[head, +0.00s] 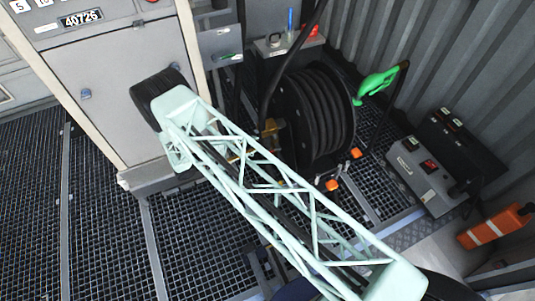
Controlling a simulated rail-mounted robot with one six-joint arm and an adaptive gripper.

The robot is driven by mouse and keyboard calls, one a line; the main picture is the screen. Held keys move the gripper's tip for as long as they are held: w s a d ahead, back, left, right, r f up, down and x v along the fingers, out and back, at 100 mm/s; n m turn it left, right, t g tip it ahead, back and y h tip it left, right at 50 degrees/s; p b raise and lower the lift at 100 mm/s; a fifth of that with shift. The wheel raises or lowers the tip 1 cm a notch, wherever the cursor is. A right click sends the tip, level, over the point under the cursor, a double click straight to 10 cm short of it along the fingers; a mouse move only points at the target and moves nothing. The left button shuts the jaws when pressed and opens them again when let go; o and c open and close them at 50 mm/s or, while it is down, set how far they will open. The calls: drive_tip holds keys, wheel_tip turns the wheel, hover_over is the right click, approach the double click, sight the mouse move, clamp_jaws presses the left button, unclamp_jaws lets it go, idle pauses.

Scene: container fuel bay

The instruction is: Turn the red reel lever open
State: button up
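A black hose reel (318,115) stands in the middle right, with dark hose wound on its drum. A small red part (312,31) shows above the reel at the back; it may be the red lever, but it is too small to tell its shape or position. Brass-coloured fittings (272,128) sit at the reel's left side, partly behind my arm. My pale green lattice arm crosses from the lower right to the upper left, in front of the reel's lower left. My gripper is not in view.
A green nozzle (378,82) hangs right of the reel. A grey cabinet with a counter (81,19) stands at the left. A grey control box (420,172) and an orange-red object (494,228) lie at the right. Bare grating (100,235) covers the left floor.

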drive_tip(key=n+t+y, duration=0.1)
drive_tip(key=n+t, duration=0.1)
approach(271, 151)
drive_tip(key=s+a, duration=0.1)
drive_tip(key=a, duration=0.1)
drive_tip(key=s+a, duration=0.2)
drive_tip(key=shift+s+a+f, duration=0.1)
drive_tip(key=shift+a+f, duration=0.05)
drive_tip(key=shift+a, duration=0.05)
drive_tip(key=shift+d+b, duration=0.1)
drive_tip(key=shift+b, duration=0.2)
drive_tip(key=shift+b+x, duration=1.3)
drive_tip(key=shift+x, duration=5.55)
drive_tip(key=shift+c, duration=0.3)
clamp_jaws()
